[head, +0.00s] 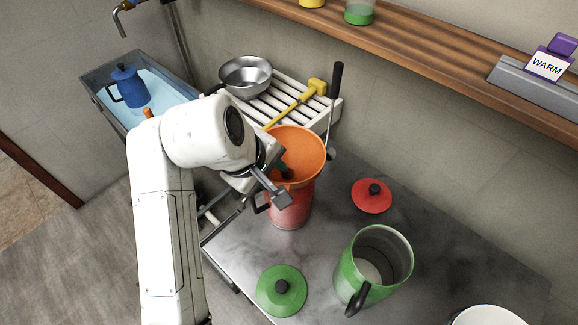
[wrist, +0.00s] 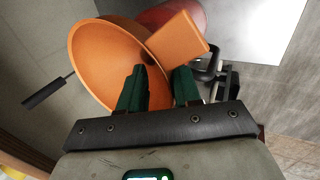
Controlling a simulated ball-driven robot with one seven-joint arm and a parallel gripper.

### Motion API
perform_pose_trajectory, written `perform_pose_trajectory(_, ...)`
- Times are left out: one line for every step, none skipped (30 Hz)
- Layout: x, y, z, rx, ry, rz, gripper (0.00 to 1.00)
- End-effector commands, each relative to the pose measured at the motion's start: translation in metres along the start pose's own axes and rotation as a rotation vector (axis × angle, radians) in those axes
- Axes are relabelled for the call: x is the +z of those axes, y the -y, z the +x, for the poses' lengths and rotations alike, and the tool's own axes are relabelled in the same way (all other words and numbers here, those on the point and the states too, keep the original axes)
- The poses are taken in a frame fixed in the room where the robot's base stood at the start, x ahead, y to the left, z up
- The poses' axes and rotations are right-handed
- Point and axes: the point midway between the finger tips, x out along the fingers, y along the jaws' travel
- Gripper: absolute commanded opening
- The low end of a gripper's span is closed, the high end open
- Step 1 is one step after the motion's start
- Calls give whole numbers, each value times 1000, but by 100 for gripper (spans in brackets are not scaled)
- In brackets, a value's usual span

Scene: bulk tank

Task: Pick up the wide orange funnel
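The wide orange funnel (head: 302,150) sits in the mouth of a red container (head: 290,212) on the dark worktop. In the wrist view the funnel (wrist: 90,60) shows its wide bowl and a flat orange tab (wrist: 178,46). My gripper (head: 285,174) is at the funnel's near side, with a dark finger seen against its inside. In the wrist view the two green fingers of my gripper (wrist: 160,76) stand apart, just short of the tab. I cannot tell whether they touch the funnel. My gripper hides part of the red container.
A red lid (head: 372,195), a green lid (head: 281,290) and an open green jug (head: 376,262) stand on the worktop. Behind are a white rack (head: 322,108) with a metal bowl (head: 246,75), and a sink with a blue pitcher (head: 130,86). A wooden shelf (head: 430,50) runs above.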

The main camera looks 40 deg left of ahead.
Motion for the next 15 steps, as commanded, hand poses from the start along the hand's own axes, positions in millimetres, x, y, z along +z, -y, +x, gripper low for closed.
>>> perform_pose_trajectory(0, 0, 0, 0, 0, 0, 33)
perform_pose_trajectory(0, 0, 0, 0, 0, 0, 33)
perform_pose_trajectory(0, 0, 0, 0, 0, 0, 32)
perform_pose_trajectory(0, 0, 0, 0, 0, 0, 29)
perform_pose_trajectory(0, 0, 0, 0, 0, -1, 26)
perform_pose_trajectory(0, 0, 0, 0, 0, -1, 22)
perform_pose_trajectory(0, 0, 0, 0, 0, -1, 19)
perform_pose_trajectory(0, 0, 0, 0, 0, -1, 16)
perform_pose_trajectory(0, 0, 0, 0, 0, -1, 13)
perform_pose_trajectory(0, 0, 0, 0, 0, -1, 10)
perform_pose_trajectory(0, 0, 0, 0, 0, -1, 7)
perform_pose_trajectory(0, 0, 0, 0, 0, -1, 3)
perform_pose_trajectory(0, 0, 0, 0, 0, -1, 0)
perform_pose_trajectory(0, 0, 0, 0, 0, -1, 0)
perform_pose_trajectory(0, 0, 0, 0, 0, -1, 0)
